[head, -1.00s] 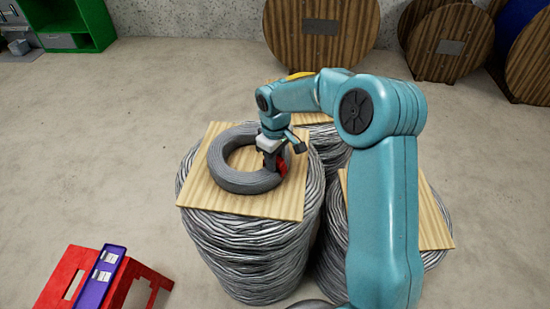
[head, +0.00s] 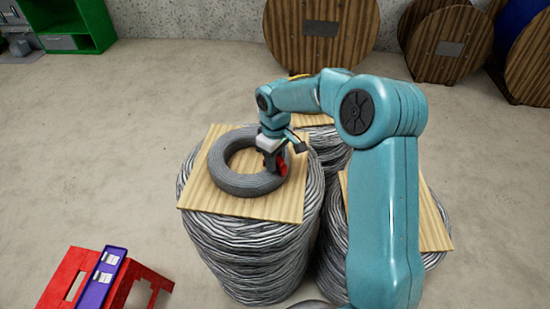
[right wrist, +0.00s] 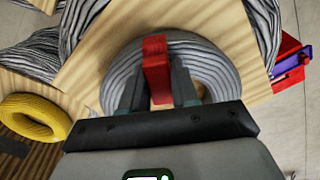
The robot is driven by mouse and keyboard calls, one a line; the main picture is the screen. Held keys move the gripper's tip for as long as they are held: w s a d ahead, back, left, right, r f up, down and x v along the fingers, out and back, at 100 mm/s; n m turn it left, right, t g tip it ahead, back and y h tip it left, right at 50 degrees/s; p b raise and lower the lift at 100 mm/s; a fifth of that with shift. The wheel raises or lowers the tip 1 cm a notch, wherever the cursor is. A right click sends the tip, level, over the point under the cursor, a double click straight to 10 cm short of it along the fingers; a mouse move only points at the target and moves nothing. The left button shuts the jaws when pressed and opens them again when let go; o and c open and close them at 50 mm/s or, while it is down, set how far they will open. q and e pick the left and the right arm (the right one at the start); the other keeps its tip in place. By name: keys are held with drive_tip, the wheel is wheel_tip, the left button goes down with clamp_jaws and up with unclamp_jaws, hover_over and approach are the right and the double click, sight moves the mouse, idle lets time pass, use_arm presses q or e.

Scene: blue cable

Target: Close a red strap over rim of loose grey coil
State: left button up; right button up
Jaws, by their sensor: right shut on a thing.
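The loose grey coil (head: 232,180) lies flat on a square wooden board (head: 205,196) on top of a tall stack of grey cable. The red strap (head: 282,166) is at the right side of the coil's rim. In the right wrist view the red strap (right wrist: 156,62) crosses the rim of the grey coil (right wrist: 213,66) between my fingers. My right gripper (head: 271,163) is shut on the strap at the rim. Whether the strap's ends meet is hidden. My left gripper is not in view.
A second board-topped cable stack (head: 432,225) stands at the right, partly behind my arm. A yellow coil (right wrist: 35,118) lies on another board. A red stand with a purple piece (head: 100,278) is at lower left. Wooden reels (head: 322,38) stand at the back wall.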

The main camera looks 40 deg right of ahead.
drive_tip(key=shift+r, duration=0.25)
drive_tip(key=shift+r+p, duration=0.25)
drive_tip(key=shift+p, duration=0.1)
drive_tip(key=shift+f, duration=0.3)
drive_tip(key=shift+f+b, duration=0.65)
drive_tip(key=shift+b, duration=0.1)
drive_tip(key=shift+f, duration=0.2)
drive_tip(key=shift+r, duration=0.1)
drive_tip(key=shift+r+p, duration=0.3)
drive_tip(key=shift+r, duration=0.25)
drive_tip(key=shift+f+b, duration=0.35)
drive_tip(key=shift+f, duration=0.1)
idle(1.1)
